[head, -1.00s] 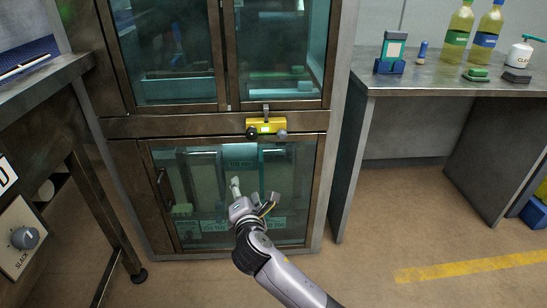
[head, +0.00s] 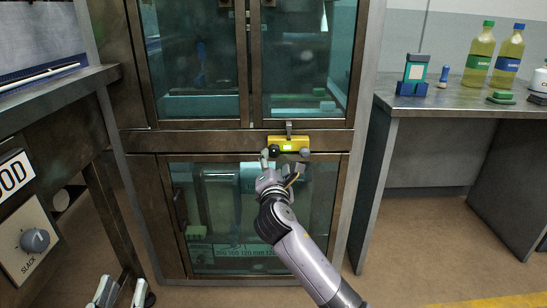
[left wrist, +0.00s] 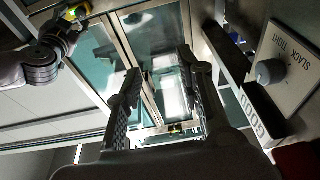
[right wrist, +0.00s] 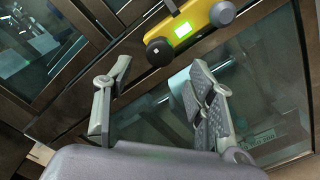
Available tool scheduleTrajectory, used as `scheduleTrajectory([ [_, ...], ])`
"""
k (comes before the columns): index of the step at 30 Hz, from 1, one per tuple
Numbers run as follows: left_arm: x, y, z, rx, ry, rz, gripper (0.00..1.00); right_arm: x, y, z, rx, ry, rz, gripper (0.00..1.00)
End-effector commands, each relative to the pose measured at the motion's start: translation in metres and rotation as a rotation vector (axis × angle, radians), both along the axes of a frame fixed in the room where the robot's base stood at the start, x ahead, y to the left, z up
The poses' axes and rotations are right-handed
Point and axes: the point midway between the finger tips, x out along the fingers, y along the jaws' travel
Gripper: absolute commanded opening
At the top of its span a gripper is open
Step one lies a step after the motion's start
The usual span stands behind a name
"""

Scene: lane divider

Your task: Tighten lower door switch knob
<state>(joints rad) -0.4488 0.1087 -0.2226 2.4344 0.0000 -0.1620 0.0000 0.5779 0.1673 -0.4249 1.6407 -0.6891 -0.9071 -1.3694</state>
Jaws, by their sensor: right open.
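A yellow switch box (head: 288,144) with a lit green display sits on the cabinet's cross rail above the lower glass door (head: 225,215). It has a black knob (head: 273,151) at its left and a grey knob (head: 304,152) at its right. In the right wrist view the black knob (right wrist: 159,52) is just beyond my open fingers, and the grey knob (right wrist: 222,14) is farther right. My right gripper (head: 280,165) is open and empty just below the box. My left gripper (head: 122,290) is low at the left, and its fingers (left wrist: 162,90) are apart and empty.
A panel with a grey knob (head: 35,240) marked SLACK, and TIGHT in the left wrist view, is on the left bench. Floor between cabinet and right table is open.

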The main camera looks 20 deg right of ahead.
Motion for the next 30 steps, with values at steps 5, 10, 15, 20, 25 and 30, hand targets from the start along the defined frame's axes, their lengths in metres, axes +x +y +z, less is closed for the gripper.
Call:
scheduleTrajectory([
  [5,-0.01,-0.002,0.03,-0.051,-0.185,-0.011,0.35,0.027,-0.008,-0.001,0.001,-0.001,-0.001,0.51],
  [10,-0.025,-0.002,0.056,-0.096,-0.342,-0.021,0.35,0.048,-0.014,-0.001,0.001,-0.001,-0.001,0.51],
  [15,-0.038,-0.001,0.073,-0.125,-0.447,-0.025,0.35,0.06,-0.017,-0.001,0.002,-0.001,0.0,0.51],
  [20,-0.043,0.0,0.079,-0.139,-0.489,-0.028,0.35,0.065,-0.019,0.0,0.003,-0.001,0.0,0.51],
  [25,-0.044,0.0,0.08,-0.14,-0.496,-0.028,0.35,0.066,-0.019,0.0,0.002,0.0,0.001,0.51],
  [30,-0.044,0.0,0.08,-0.14,-0.495,-0.028,0.35,0.066,-0.019,0.0,0.002,0.0,0.001,0.46],
])
